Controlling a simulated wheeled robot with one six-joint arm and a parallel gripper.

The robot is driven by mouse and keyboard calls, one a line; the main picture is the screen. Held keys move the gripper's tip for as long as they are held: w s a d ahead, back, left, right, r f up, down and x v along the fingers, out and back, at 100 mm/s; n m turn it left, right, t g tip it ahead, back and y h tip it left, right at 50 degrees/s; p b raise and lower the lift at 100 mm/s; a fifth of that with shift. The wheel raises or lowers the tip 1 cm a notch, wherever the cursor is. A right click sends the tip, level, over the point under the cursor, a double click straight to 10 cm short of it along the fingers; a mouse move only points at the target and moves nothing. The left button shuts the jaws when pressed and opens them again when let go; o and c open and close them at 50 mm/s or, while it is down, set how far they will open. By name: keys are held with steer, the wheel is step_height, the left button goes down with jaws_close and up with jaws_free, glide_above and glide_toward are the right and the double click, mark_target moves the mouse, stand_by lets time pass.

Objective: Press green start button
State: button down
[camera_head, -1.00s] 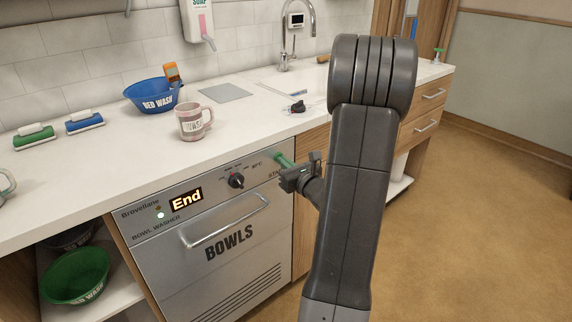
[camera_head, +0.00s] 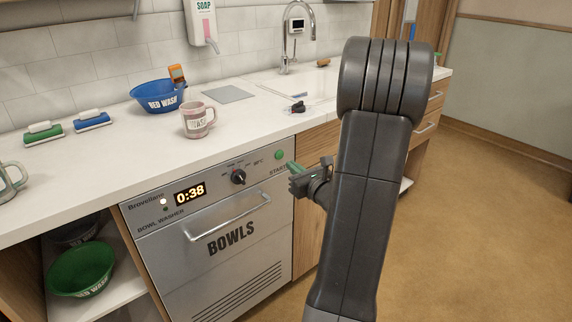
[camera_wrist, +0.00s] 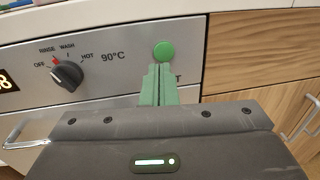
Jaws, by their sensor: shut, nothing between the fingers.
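The bowl washer (camera_head: 170,232) is a steel front-loading machine under the counter, its door shut. Its display (camera_head: 190,193) reads 0:38. The round green start button (camera_head: 280,155) sits at the right end of its panel, and it also shows in the wrist view (camera_wrist: 164,51). My gripper (camera_head: 292,166) is shut and empty, its green fingertips just in front of and below the button. In the wrist view the closed fingertips (camera_wrist: 160,68) point at the button's lower edge, and the button shows whole; a small gap seems to lie between them. The fingers partly cover the START label.
The black dial (camera_head: 238,177) is left of the button. On the counter (camera_head: 120,150) are a pink mug (camera_head: 197,120), a blue bowl (camera_head: 158,96) and brushes (camera_head: 92,121). A green bowl (camera_head: 82,270) is on the shelf at lower left. Floor at right is free.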

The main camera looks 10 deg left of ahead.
steer(key=v, duration=0.7)
steer(key=shift+s+d+f, duration=0.2)
steer(key=shift+d, duration=0.2)
